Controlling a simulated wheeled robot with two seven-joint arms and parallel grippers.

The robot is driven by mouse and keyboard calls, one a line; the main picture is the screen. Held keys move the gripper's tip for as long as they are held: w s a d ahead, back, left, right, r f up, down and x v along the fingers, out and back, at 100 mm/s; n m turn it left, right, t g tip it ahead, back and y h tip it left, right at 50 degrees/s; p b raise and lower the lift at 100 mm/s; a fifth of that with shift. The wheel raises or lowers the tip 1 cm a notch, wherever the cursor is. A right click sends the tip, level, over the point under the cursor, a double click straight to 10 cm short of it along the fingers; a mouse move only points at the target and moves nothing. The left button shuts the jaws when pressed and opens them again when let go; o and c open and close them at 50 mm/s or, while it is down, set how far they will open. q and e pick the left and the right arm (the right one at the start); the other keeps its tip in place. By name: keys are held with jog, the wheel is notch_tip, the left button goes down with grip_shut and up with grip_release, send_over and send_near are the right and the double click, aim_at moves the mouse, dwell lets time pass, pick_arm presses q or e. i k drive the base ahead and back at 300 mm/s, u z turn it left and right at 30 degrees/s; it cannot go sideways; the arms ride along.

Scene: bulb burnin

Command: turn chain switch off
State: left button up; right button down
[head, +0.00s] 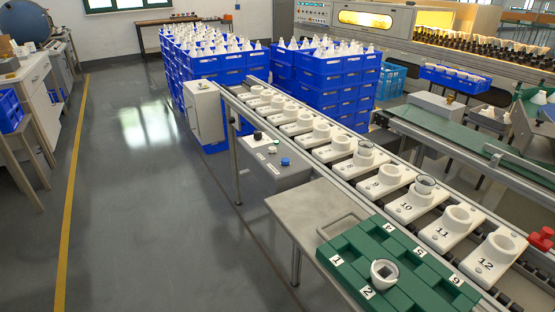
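A grey control box (280,172) is fixed to the near side of the conveyor, left of a metal side table. On its top are a black knob (257,136), a small green-and-white button (272,149) and a blue knob (285,161). Small labels lie beside them, too small to read. I cannot tell which control is the chain switch or what position it is in. The conveyor chain (505,292) carries numbered white holders, such as 12 (487,262). Neither of my grippers is in the head view.
A green tray (352,247) with numbered compartments and a white ring-shaped part (384,272) sits on the metal table (310,210). A red fitting (541,240) is at the right edge. Blue crates (215,105) stand behind. The floor at left is clear.

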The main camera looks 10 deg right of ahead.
aim_at(258, 136)
jog(key=u, duration=0.6)
jog(key=i, duration=1.45)
jog(key=u, duration=0.1)
